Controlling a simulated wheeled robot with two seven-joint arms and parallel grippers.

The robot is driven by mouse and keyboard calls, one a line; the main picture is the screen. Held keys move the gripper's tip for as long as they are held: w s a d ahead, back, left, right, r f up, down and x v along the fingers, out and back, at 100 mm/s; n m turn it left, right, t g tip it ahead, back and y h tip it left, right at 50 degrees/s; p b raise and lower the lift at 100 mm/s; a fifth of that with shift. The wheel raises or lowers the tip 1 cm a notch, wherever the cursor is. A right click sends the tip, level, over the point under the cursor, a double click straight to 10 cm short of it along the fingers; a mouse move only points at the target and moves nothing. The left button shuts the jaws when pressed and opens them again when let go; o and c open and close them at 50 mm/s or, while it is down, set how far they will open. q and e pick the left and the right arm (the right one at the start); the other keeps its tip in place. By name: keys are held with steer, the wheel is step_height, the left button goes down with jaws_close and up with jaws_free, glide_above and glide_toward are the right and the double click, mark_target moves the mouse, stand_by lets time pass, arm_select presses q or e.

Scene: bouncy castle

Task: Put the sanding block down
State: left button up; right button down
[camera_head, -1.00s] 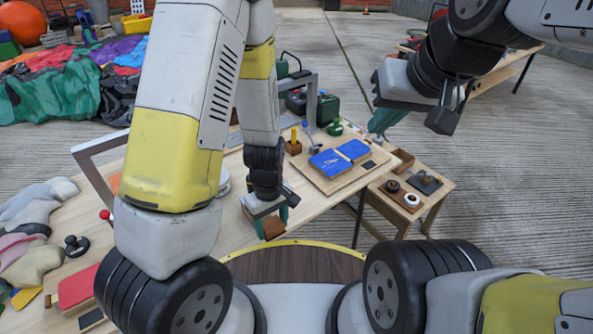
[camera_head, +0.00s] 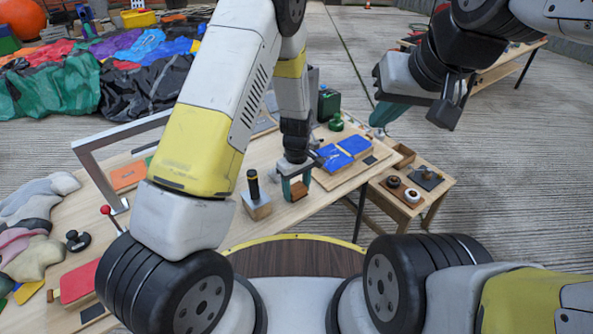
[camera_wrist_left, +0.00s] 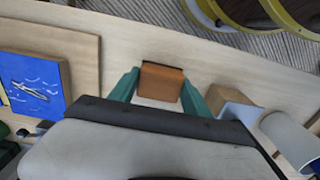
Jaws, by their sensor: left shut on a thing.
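The sanding block (camera_head: 300,190) is a small orange-brown block. My left gripper (camera_head: 293,187) is shut on it, at the right part of the long wooden table (camera_head: 228,229). In the left wrist view the block (camera_wrist_left: 161,82) sits between the two green fingers (camera_wrist_left: 159,92), over bare pale wood. The block is low over the tabletop; I cannot tell whether it touches. My right gripper (camera_head: 385,112) hangs in the air at the upper right, away from the block. One green finger shows there, and its opening cannot be made out.
A block with a black handle (camera_head: 256,201) stands just left of my left gripper. A board with blue patches (camera_head: 346,150) lies to the right. A small side table (camera_head: 413,205) holds round pieces (camera_head: 412,195). A red-knobbed lever (camera_head: 106,210) stands at the left.

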arm_select(q)
steer(key=shift+f, duration=0.9)
steer(key=shift+f, duration=0.1)
steer(key=o, duration=1.4)
steer(key=shift+o, duration=0.2)
step_height(320, 180, up, 12)
step_height(320, 180, up, 10)
steer(key=m+t+h, duration=0.1)
glide_above(296, 187)
steer(key=s+a, duration=0.2)
steer(key=a, duration=0.1)
steer(key=s+a+r+m+t+h, duration=0.1)
steer(key=s+a+r, duration=0.15)
steer(key=r, duration=0.25)
steer(key=s+a+r+m+t+h, duration=0.1)
steer(key=s+a+r+m, duration=0.15)
steer(key=r, duration=0.25)
steer(key=s+a+r+m+t, duration=0.1)
steer(key=s+a+r, duration=0.2)
steer(key=s, duration=0.3)
steer(key=s+a+r+m+t, duration=0.2)
steer(key=s+a+r, duration=0.1)
steer(key=s+r, duration=0.2)
steer(key=shift+s+y, duration=0.4)
steer(key=shift+s, duration=0.45)
